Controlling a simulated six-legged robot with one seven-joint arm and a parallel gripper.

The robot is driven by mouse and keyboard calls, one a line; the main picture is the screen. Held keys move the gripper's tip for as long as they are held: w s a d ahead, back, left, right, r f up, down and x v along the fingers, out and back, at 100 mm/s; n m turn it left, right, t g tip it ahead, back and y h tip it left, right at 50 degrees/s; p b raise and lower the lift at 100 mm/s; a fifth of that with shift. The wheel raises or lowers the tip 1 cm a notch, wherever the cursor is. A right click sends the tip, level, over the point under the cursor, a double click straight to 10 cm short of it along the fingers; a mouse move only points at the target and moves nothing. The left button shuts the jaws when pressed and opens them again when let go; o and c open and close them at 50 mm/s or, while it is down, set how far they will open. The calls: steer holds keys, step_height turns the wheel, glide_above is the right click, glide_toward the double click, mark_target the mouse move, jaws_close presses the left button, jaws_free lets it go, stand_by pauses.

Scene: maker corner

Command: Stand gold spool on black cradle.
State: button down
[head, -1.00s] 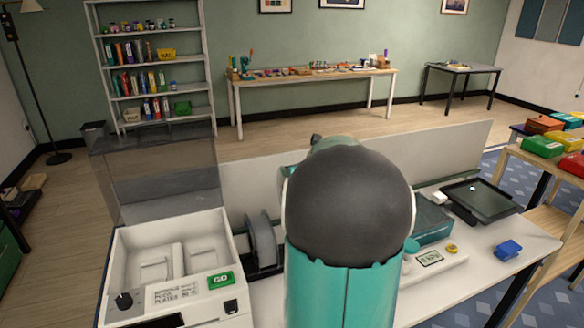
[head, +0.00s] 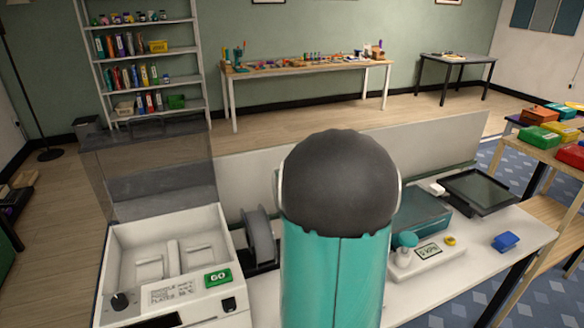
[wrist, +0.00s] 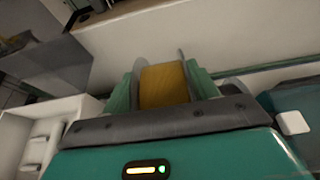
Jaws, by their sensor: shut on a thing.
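The gold spool (wrist: 163,86), a gold winding between grey flanges, shows in the wrist view. My gripper (wrist: 163,88) is shut on it, with a green finger on each side. In the head view my arm hides the gripper. A black cradle (head: 264,266) shows partly there, just right of the white machine. A grey flanged disc (head: 260,237) stands upright at it; I cannot tell whether this is part of the gold spool. The cradle is not clear in the wrist view.
The white machine (head: 165,268) with a raised clear lid (head: 150,175) is at the left. A low pale panel (head: 430,142) runs behind the bench. A teal box (head: 423,212), a white scale-like device (head: 432,255) and a blue block (head: 506,242) are at the right.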

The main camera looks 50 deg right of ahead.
steer(key=shift+d+f, duration=0.15)
steer(key=shift+f, duration=5.45)
steer(key=shift+c, duration=1.8)
jaws_free()
steer(key=shift+f, duration=0.2)
steer(key=v, duration=1.4)
steer(key=shift+w+r, duration=0.15)
